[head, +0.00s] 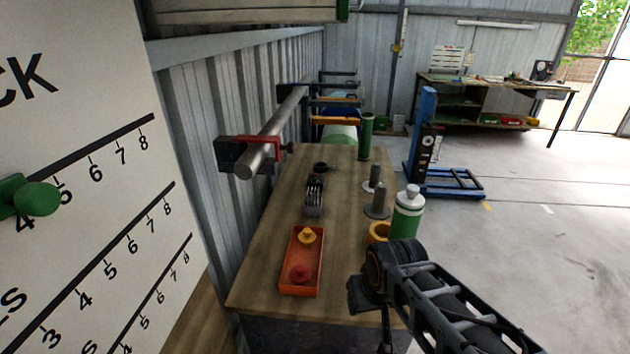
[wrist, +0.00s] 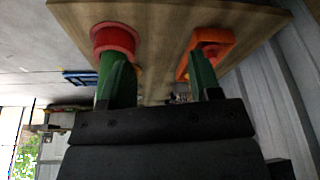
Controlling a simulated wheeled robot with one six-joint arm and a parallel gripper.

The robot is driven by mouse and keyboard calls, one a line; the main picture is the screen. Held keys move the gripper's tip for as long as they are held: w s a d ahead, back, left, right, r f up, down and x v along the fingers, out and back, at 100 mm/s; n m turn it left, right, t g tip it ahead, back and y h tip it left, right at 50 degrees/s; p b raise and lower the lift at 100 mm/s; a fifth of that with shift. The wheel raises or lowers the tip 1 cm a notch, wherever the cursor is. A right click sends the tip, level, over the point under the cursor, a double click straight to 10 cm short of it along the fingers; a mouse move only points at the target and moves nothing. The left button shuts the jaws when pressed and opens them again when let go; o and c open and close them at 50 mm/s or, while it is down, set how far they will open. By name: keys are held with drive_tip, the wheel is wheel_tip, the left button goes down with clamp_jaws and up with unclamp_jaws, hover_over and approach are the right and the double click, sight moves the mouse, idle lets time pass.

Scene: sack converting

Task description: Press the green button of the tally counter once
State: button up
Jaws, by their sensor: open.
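I cannot make out a green button or surely pick out the tally counter in either view. A small dark-and-silver device (head: 314,200) stands mid-table, behind the orange tray, too small to identify. My gripper (wrist: 158,68) shows two green fingers apart in the wrist view, with nothing between them. In the head view my wrist is over the table's front right part, and the fingertips are hidden.
The wooden table (head: 260,275) runs along a corrugated wall. The orange tray (head: 287,262) holds a yellow knob and a red knob. A clamped bar (head: 270,138) overhangs the left.

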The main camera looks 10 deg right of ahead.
clamp_jaws()
idle(0.3)
idle(1.2)
